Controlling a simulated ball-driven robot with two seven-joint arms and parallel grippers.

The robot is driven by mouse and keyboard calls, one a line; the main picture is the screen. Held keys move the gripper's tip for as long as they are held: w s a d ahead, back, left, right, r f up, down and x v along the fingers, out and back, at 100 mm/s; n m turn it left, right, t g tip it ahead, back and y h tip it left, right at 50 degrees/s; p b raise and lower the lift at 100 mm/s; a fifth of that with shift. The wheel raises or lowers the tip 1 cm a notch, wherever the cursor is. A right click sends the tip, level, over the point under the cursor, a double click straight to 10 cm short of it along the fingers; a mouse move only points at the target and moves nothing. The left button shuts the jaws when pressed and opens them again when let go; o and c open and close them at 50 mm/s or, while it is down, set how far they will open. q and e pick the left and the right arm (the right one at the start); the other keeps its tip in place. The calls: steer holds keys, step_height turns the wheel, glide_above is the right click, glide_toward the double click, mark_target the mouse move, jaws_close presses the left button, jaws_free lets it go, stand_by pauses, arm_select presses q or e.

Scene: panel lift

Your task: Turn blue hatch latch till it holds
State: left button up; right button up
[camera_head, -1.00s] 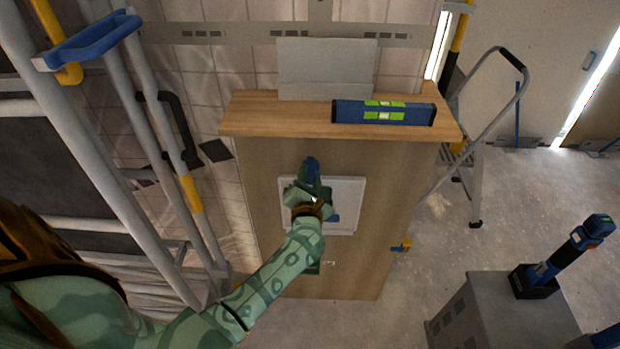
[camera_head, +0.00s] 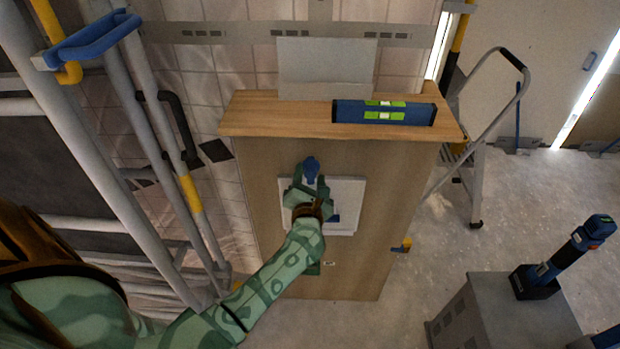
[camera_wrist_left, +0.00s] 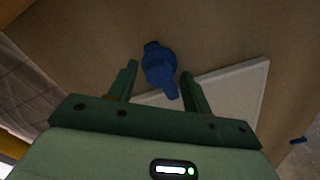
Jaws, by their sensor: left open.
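The blue hatch latch (camera_head: 311,166) sits on the wooden panel at the top edge of the white hatch (camera_head: 349,192). In the left wrist view the latch (camera_wrist_left: 159,68) is a knob with a lever whose lower end reaches over the edge of the hatch (camera_wrist_left: 232,88). My left gripper (camera_head: 310,180) is at the latch. Its two fingers (camera_wrist_left: 160,80) are apart, one on each side of the latch's lower part, with visible gaps. The gripper hides part of the hatch. My right gripper is not in view.
A blue level (camera_head: 350,112) lies on the wooden ledge (camera_head: 280,116) above the hatch. Grey pipes stand at left. A stepladder (camera_head: 477,180) and grey cabinet (camera_head: 480,315) are at right.

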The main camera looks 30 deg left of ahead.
arm_select(q)
steer(key=shift+s, duration=0.1)
steer(key=p+v, duration=0.1)
steer(key=v, duration=1.5)
steer(key=shift+d+f, duration=0.1)
steer(key=shift+d, duration=0.1)
